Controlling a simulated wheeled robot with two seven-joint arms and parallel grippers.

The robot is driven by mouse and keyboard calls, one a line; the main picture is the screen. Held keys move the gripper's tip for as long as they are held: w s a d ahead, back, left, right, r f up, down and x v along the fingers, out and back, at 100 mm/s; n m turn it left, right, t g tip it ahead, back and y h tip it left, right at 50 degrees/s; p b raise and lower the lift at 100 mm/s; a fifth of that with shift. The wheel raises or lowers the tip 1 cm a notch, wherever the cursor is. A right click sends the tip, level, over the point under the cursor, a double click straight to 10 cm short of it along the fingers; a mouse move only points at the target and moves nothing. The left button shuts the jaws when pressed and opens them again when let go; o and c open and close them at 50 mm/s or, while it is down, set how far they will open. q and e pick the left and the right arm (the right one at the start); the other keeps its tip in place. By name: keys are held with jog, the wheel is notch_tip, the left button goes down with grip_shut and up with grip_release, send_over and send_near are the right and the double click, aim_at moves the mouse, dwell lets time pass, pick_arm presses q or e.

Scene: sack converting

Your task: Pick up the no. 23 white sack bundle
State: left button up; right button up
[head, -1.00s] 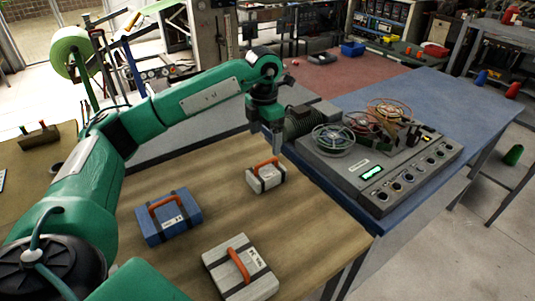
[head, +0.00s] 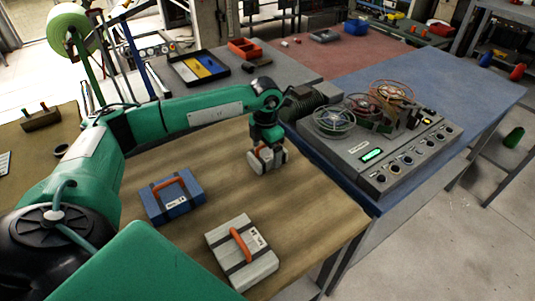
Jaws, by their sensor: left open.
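Two white sack bundles with dark straps and orange handles rest on the wooden table. The far white bundle (head: 256,163) is under my left gripper (head: 267,150), which points straight down. The gripper is open, with its fingers at the top of this bundle, and it hides most of the handle. I cannot tell whether the fingers touch it. The near white bundle (head: 259,268) lies at the table's front, clear of the gripper. The numbers on the labels are too small to read surely. My right gripper is not in view.
A blue bundle (head: 182,207) with an orange handle sits left of the white ones. A grey control box (head: 345,168) with wire reels stands on the blue table to the right. A dark tray (head: 179,72) and a red bin (head: 244,50) are behind my arm.

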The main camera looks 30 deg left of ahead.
pick_arm(q)
jog(key=shift+f, duration=0.65)
jog(key=c, duration=1.1)
jog(key=shift+r, duration=0.15)
